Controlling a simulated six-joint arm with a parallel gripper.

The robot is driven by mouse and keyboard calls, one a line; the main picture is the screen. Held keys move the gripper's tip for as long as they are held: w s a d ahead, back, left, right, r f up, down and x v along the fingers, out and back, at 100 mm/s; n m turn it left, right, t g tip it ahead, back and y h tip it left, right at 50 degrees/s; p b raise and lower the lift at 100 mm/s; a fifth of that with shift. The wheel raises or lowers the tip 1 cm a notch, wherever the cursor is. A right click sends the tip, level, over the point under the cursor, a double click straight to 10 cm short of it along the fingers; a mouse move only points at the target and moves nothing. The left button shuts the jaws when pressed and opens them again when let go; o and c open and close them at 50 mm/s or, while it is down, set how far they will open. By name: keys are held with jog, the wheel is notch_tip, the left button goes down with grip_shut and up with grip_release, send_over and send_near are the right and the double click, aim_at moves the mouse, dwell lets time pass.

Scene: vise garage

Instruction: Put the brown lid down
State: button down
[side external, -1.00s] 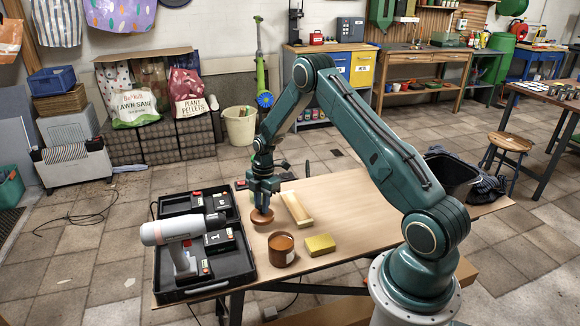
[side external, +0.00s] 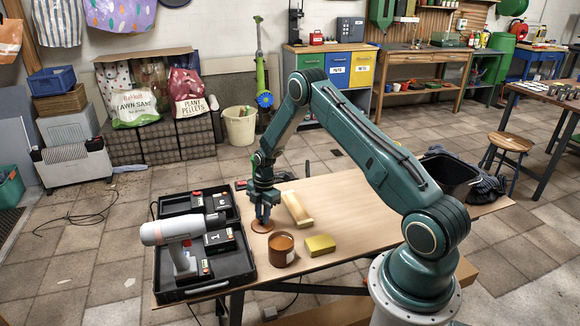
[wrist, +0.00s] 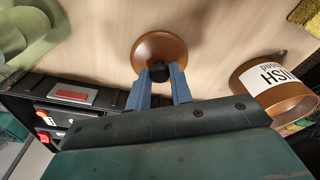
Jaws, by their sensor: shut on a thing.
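The brown lid (side external: 262,227) is a round disc with a dark knob, at the table's left part, beside the black case. It also shows in the wrist view (wrist: 148,46). My gripper (side external: 263,218) points down over it, and its blue fingers (wrist: 159,75) are shut on the dark knob. The lid looks level and at or very close to the tabletop; I cannot tell whether it touches. The brown jar (side external: 281,250) stands open-topped just right and in front of the lid, and its white label shows in the wrist view.
A black case (side external: 235,270) with a grey drill (side external: 180,231) and battery packs lies close on the left. A wooden block-like brush (side external: 297,209) and a yellow sponge (side external: 320,244) lie to the right. The tabletop (side external: 350,200) further right is clear.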

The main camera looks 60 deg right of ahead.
jog(key=shift+f, duration=0.1)
jog(key=c, duration=1.2)
grip_release()
jog(key=shift+c, duration=0.2)
notch_tip(320, 180, up, 12)
jog(key=d, duration=0.1)
jog(key=shift+s+d, duration=0.2)
